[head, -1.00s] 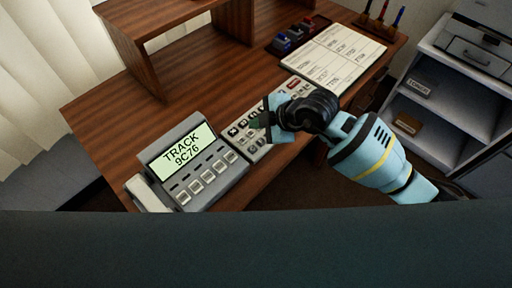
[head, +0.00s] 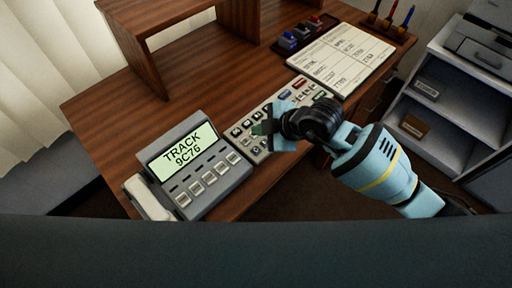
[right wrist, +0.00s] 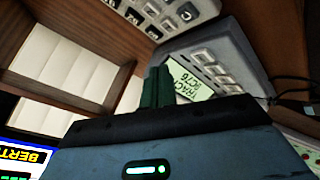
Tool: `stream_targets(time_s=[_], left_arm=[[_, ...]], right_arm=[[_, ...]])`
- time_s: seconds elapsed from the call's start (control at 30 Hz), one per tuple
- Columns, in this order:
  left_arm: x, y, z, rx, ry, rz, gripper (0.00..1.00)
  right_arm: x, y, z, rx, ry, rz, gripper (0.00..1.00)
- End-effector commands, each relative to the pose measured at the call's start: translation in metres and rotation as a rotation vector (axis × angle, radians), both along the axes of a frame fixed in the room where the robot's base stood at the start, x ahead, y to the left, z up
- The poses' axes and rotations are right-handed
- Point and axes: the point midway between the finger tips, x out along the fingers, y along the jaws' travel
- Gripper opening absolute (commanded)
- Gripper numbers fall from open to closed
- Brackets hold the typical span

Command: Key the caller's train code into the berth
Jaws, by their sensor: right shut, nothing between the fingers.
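The grey phone unit (head: 190,165) on the desk has a lit screen (head: 183,150) reading "TRACK 9C76", with a row of buttons below. It also shows in the right wrist view (right wrist: 215,65), its screen partly hidden by my fingers. The keypad (head: 257,127) lies just right of the phone. My right gripper (head: 268,133) is shut and empty over the keypad's near part, hiding some keys. In the right wrist view its fingers (right wrist: 157,88) are together; contact with a key cannot be told. A lit display with "BERT" (right wrist: 25,155) shows at that view's lower left. My left gripper is out of view.
A white handset (head: 149,199) is at the phone's left side. A printed sheet (head: 340,57) lies behind the keypad, with a stamp tray (head: 302,36) beside it. A wooden shelf (head: 150,55) stands at the back left. Grey shelving (head: 455,110) stands right of the desk.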

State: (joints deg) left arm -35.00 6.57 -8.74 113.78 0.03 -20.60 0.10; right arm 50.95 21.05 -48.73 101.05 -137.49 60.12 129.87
Motion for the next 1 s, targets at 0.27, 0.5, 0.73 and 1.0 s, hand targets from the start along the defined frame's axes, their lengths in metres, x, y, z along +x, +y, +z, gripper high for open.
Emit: stream_targets(time_s=[0.27,0.5,0.73,1.0], left_arm=[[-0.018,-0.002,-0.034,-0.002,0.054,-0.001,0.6],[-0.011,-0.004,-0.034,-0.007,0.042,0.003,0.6],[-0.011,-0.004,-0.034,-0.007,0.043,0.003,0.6],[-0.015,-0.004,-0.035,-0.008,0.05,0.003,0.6]], right_arm=[[-0.001,0.0,-0.044,-0.001,0.006,0.002,0.0],[0.0,0.0,-0.06,0.001,0.002,0.001,0.0],[0.0,0.0,-0.062,0.0,-0.001,0.001,0.0],[0.0,0.0,-0.062,0.0,-0.001,0.001,0.0]])
